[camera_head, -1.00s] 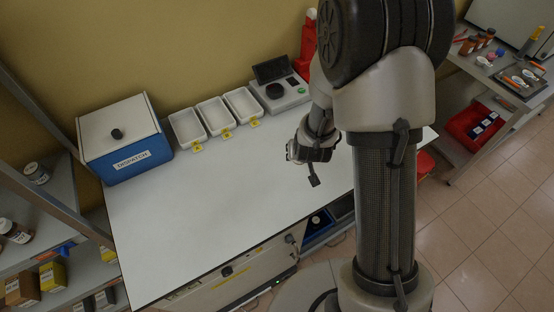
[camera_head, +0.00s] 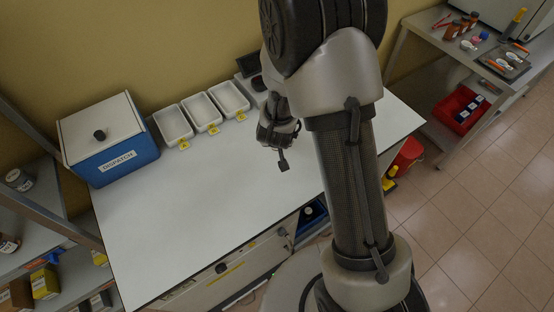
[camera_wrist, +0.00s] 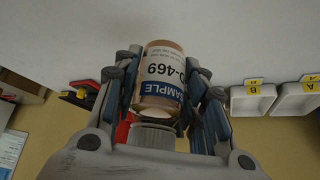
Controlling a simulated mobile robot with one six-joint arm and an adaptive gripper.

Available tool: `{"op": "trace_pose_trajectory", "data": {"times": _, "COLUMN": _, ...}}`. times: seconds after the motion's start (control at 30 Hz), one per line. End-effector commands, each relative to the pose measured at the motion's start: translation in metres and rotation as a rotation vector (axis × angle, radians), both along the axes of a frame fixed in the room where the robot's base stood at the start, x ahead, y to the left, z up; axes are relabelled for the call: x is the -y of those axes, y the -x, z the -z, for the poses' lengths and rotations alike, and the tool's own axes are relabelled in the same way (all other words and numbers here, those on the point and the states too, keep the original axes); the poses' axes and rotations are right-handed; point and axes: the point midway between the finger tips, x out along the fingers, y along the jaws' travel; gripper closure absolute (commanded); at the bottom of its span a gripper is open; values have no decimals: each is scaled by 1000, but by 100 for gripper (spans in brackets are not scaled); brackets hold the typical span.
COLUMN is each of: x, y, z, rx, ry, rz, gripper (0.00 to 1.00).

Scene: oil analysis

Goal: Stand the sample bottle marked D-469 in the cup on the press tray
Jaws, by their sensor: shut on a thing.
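The sample bottle marked D-469 (camera_wrist: 163,70) is in the wrist view, orange-brown with a white and blue label, its ribbed pale cap toward my palm. My gripper (camera_wrist: 165,76) is shut on it, fingers along both sides. In the head view my gripper (camera_head: 278,138) is above the white bench, in front of my arm; the bottle cannot be made out there. I cannot identify the press tray or its cup in either view.
The white bench (camera_head: 215,205) has clear room in front. A blue DISPATCH box (camera_head: 130,165) and three white trays (camera_head: 174,122) line its back. At right, another bench (camera_head: 413,50) holds brown bottles (camera_head: 453,29) and a dark tray (camera_head: 491,66). A red bucket (camera_head: 408,153) stands on the floor.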

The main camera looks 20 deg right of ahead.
Motion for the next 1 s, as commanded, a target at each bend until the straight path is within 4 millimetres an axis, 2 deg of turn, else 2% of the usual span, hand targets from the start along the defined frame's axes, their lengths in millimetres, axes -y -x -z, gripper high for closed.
{"op": "trace_pose_trajectory", "data": {"times": 0.03, "x": 0, "y": 0, "z": 16, "rx": -2, "ry": 2, "rz": -1, "gripper": 88}}
{"op": "trace_pose_trajectory", "data": {"times": 0.1, "x": 0, "y": 0, "z": 26, "rx": 0, "ry": 1, "rz": -1, "gripper": 88}}
{"op": "trace_pose_trajectory", "data": {"times": 0.37, "x": 0, "y": 0, "z": 43, "rx": 1, "ry": 1, "rz": 1, "gripper": 88}}
{"op": "trace_pose_trajectory", "data": {"times": 0.6, "x": 0, "y": 0, "z": 78, "rx": 0, "ry": 1, "rz": -1, "gripper": 88}}
{"op": "trace_pose_trajectory", "data": {"times": 1.0, "x": 0, "y": -1, "z": 82, "rx": 2, "ry": 0, "rz": 1, "gripper": 88}}
